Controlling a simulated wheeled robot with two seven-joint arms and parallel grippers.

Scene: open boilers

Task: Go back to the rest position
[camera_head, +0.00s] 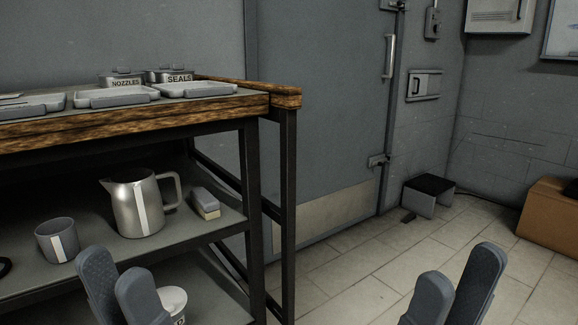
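My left gripper (118,287) shows at the lower left of the head view, in front of the lower shelves of the workbench. Its two grey fingers stand close together, with a narrow gap seen at an angle, and I cannot tell how far apart they are. My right gripper (452,290) is at the lower right, over the tiled floor. Its two fingers stand apart with nothing between them. The lower parts of both grippers are cut off by the frame's bottom edge.
The wood-edged workbench (140,126) at left holds grey trays (117,97) and tins labelled NOZZLES (124,80) and SEALS. A steel jug (138,204), a cup (57,240) and a brush (205,203) stand on its shelf. A step stool (429,195) and cardboard box (551,215) are farther back.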

